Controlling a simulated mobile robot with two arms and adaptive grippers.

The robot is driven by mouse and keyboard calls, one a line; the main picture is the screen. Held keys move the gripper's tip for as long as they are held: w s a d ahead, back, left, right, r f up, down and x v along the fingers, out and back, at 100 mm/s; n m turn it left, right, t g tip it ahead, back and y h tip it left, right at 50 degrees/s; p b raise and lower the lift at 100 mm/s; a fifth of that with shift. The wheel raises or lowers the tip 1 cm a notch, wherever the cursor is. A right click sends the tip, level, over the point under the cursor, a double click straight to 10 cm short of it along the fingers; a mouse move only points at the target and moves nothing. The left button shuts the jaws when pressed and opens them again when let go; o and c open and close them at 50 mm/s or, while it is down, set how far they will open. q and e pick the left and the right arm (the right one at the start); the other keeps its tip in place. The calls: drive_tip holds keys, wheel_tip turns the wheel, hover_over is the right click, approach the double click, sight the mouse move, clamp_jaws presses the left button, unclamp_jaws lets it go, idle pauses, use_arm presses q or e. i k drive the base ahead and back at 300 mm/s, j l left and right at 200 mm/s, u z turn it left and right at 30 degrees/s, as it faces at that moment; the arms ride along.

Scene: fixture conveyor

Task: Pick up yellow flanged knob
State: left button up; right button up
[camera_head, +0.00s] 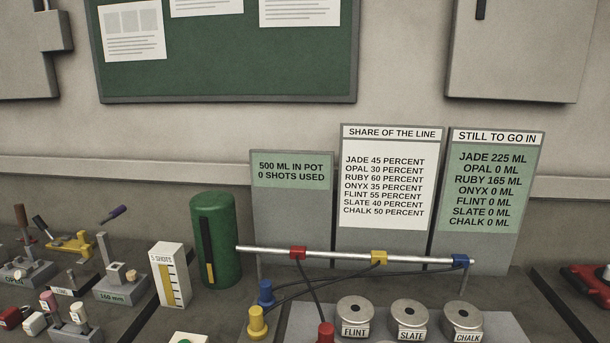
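A yellow flanged knob (257,325) stands upright near the bottom centre, with a narrower top and a wider base. A similar blue knob (266,294) stands just behind it, and a red knob (326,333) is to its right, cut off by the bottom edge. Dark cables run from near the knobs up to a silver rail (340,255). Neither of my grippers is in view.
Round metal pots labelled FLINT (355,310), SLATE (409,313) and CHALK (462,316) stand to the right. A green cylinder (228,240) and a white gauge block (170,275) stand to the left. Toggle clamps (75,243) crowd the far left. Signboards (385,240) stand behind.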

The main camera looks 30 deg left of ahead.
sight(257, 330)
drive_tip(key=u, duration=1.3)
drive_tip(key=j+z, duration=1)
drive_tip(key=j, duration=0.15)
